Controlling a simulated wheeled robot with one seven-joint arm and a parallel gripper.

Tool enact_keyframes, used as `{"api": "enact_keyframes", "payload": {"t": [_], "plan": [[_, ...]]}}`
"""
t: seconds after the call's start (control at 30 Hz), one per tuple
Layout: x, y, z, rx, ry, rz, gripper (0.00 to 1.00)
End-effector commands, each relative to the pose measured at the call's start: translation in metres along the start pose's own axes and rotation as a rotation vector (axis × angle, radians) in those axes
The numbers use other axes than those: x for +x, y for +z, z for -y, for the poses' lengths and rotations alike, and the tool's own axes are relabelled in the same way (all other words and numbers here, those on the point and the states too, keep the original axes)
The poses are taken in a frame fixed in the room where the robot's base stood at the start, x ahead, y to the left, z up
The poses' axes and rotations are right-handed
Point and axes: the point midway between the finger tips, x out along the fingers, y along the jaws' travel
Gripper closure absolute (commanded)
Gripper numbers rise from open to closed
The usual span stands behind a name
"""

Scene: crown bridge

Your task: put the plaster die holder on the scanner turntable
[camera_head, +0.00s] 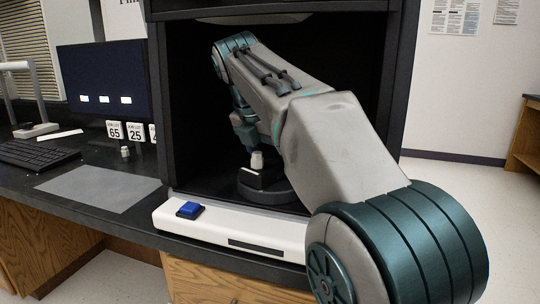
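A small whitish piece, which looks like the plaster die holder (257,160), is inside the dark scanner cabinet. It is directly below my gripper (254,148), which points down. The fingertips are small and dark here, so I cannot tell whether they are closed on the piece or just above it. A dark block with a pale top edge (262,178) shows under the piece. The round dark scanner turntable (268,193) is beneath, partly hidden by my arm. I cannot tell whether the piece touches what is below it.
The cabinet walls (178,100) close in around my arm. A white front ledge with a blue button (190,209) lies before the opening. On the bench are a grey mat (98,188), a keyboard (35,154), number cards (115,130), a small metallic item (125,152) and a monitor (103,80).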

Motion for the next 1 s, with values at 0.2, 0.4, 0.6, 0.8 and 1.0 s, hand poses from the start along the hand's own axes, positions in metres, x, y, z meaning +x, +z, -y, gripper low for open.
{"api": "enact_keyframes", "payload": {"t": [0.2, 0.4, 0.6, 0.8, 1.0], "plan": [[-0.001, 0.0, 0.0, 0.0, 0.0, 0.0, 0.24], [-0.014, 0.003, 0.0, 0.0, 0.0, 0.0, 0.24], [-0.033, -0.033, 0.0, -0.007, 0.003, -0.001, 0.24], [-0.05, -0.075, 0.0, -0.005, 0.001, -0.001, 0.24], [-0.059, -0.102, 0.0, -0.002, -0.001, 0.0, 0.24]]}}
